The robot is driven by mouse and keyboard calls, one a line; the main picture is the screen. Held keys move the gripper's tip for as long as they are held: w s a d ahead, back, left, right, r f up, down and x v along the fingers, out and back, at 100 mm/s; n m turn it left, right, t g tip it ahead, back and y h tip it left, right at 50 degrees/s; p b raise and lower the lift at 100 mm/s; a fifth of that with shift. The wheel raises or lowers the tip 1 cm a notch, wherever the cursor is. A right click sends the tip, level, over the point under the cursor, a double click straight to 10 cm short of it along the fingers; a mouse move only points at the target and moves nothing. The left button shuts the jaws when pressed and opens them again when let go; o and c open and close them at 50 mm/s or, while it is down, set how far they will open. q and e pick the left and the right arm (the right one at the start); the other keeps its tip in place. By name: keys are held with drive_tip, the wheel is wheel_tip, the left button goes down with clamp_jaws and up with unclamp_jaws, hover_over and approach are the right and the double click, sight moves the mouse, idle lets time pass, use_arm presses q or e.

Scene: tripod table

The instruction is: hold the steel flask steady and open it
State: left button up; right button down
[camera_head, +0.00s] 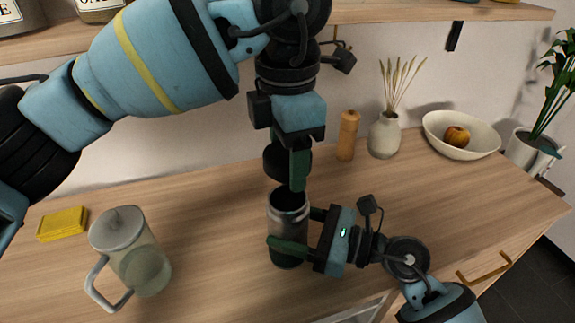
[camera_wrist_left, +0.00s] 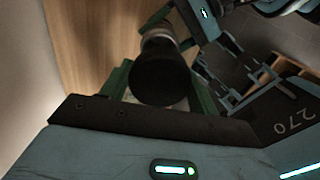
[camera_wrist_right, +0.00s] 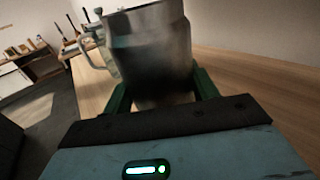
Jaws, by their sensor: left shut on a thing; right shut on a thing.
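The steel flask (camera_head: 288,222) stands upright on the wooden counter, its top open and its dark inside showing. My right gripper (camera_head: 291,235) is shut around the flask's body from the right; the flask also shows between its green fingers in the right wrist view (camera_wrist_right: 152,55). My left gripper (camera_head: 287,168) points down above the flask and is shut on the black lid (camera_head: 272,160). The lid is apart from the flask, slightly above and left of its mouth. In the left wrist view the lid (camera_wrist_left: 160,80) fills the space between the fingers and hides part of what lies below.
A glass jug with a grey lid (camera_head: 138,255) and a yellow sponge (camera_head: 62,223) are at the left. A wooden mill (camera_head: 348,135), a vase (camera_head: 384,135) and a bowl with fruit (camera_head: 462,137) stand at the back right. Bare counter lies between jug and flask.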

sight(288, 178)
drive_tip(key=shift+c, duration=1.8)
unclamp_jaws()
use_arm(q)
wheel_tip(288, 178, down, 4)
drive_tip(key=shift+w+f+b, duration=0.1)
drive_tip(key=shift+w+b, duration=0.05)
drive_tip(key=shift+b, duration=1.05)
use_arm(e)
drive_tip(key=v, duration=1)
drive_tip(key=shift+s+d+f, duration=0.1)
drive_tip(key=shift+d+f, duration=0.05)
drive_tip(key=shift+d, duration=0.1)
use_arm(q)
drive_tip(key=shift+f, duration=0.2)
use_arm(e)
drive_tip(key=shift+s+d, duration=0.25)
drive_tip(key=shift+d, duration=0.45)
